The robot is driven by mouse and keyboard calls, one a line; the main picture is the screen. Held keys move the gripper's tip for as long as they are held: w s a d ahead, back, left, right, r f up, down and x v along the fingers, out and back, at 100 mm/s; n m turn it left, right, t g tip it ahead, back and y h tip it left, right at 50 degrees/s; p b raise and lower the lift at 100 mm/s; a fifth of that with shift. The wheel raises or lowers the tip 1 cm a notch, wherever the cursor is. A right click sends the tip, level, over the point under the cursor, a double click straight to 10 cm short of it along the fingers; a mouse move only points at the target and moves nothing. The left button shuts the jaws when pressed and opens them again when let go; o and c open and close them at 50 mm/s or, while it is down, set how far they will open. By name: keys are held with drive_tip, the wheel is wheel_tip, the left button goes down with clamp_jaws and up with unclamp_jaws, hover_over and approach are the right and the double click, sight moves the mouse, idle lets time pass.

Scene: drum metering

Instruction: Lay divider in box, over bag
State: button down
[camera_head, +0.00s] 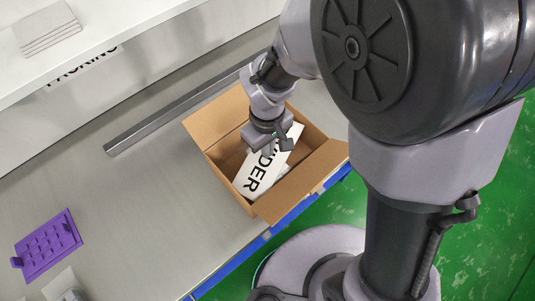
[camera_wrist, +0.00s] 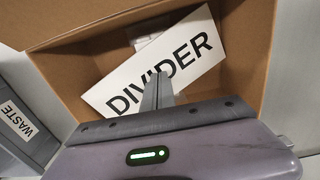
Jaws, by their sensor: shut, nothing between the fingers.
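The divider (camera_head: 259,176), a white panel marked DIVIDER, lies inside the open cardboard box (camera_head: 213,133), slanted across it. It also shows in the wrist view (camera_wrist: 190,52), where the box's brown wall (camera_wrist: 249,50) surrounds it. My gripper (camera_head: 281,143) is over the box. In the wrist view its fingers (camera_wrist: 158,88) are shut together with nothing between them, in front of the divider and covering part of its lettering. I cannot tell whether the fingertips touch it. A pale patch shows past the divider's far edge; I cannot tell whether it is the bag.
A grey bar (camera_head: 180,105) lies on the bench behind the box. A purple tray (camera_head: 47,246) is at the left, and a stack of pale sheets (camera_head: 46,28) is on the shelf. A WASTE label (camera_wrist: 16,119) shows beside the box. The bench between tray and box is clear.

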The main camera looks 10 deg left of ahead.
sight(258, 169)
drive_tip(key=shift+f+b, duration=0.4)
drive_tip(key=shift+f, duration=0.1)
idle(0.4)
drive_tip(key=shift+s+a+f+b, duration=0.25)
drive_tip(key=shift+s+a, duration=0.1)
drive_tip(key=shift+s, duration=0.15)
drive_tip(key=shift+s+a+f+b, duration=0.1)
drive_tip(key=shift+s+a+b, duration=0.2)
drive_tip(key=shift+s, duration=0.2)
drive_tip(key=shift+s+a+f+b, duration=0.15)
drive_tip(key=shift+s+f, duration=0.05)
drive_tip(key=shift+s, duration=0.2)
drive_tip(key=shift+s+a+f+b, duration=0.15)
drive_tip(key=shift+s, duration=0.25)
wheel_tip(258, 169, up, 15)
drive_tip(key=p, duration=1.2)
drive_tip(key=shift+w+a+r+p, duration=0.15)
drive_tip(key=shift+w+a+p, duration=0.15)
drive_tip(key=shift+p, duration=0.1)
